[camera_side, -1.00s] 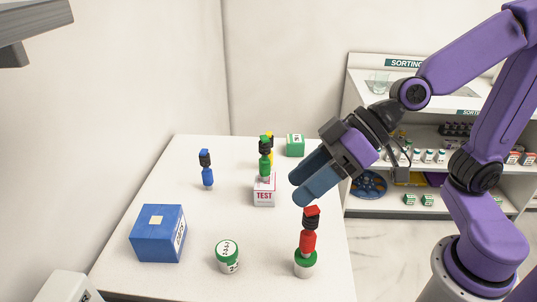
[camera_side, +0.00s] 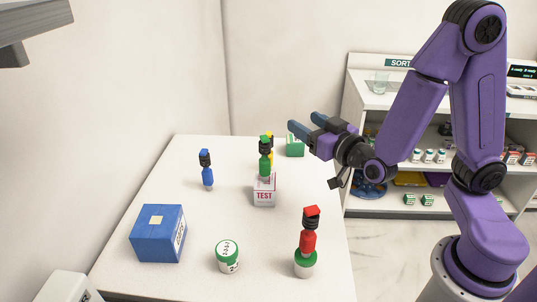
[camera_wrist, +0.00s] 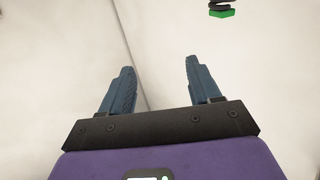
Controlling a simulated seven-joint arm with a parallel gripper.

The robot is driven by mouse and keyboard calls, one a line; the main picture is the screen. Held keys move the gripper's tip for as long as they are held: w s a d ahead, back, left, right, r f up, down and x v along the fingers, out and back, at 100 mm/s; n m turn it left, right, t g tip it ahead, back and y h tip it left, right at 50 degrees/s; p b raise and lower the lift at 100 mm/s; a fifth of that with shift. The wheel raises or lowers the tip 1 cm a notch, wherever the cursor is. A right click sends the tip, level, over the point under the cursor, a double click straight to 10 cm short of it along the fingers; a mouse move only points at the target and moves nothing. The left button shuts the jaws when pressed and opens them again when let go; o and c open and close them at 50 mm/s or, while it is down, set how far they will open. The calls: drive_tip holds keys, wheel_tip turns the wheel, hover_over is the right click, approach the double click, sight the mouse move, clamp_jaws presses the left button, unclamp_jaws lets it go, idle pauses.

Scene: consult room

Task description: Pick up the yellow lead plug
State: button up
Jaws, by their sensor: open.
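The yellow lead plug (camera_side: 271,141) stands at the back of the table, mostly hidden behind the green plug (camera_side: 265,165) in the side view. Only a strip of yellow shows. The green plug stands upright on or just in front of a white TEST box (camera_side: 264,191). My gripper (camera_side: 304,121) is open and empty, above the table's back right, to the right of the plugs and apart from them. In the wrist view my two blue fingers (camera_wrist: 155,85) are spread with nothing between them. The yellow plug does not show there.
A blue plug (camera_side: 206,170) stands back left. A red plug (camera_side: 309,234) stands upright on a green-and-white jar (camera_side: 305,264) at the front right. A blue box (camera_side: 158,233), another jar (camera_side: 228,257) and a green box (camera_side: 296,146) stand on the table (camera_side: 185,200). Shelves (camera_side: 385,205) stand behind, right.

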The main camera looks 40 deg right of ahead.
approach(265, 132)
drive_tip(key=shift+w+d+f, duration=0.1)
drive_tip(key=shift+w+d, duration=0.15)
drive_tip(key=shift+w, duration=1.55)
drive_tip(key=shift+w+d+f, duration=0.15)
drive_tip(key=shift+w+d, duration=0.15)
drive_tip(key=shift+w, duration=1.5)
drive_tip(key=shift+w+d+f, duration=0.1)
drive_tip(key=shift+w+d, duration=0.15)
drive_tip(key=shift+w, duration=1.55)
clamp_jaws()
drive_tip(key=shift+r, duration=0.15)
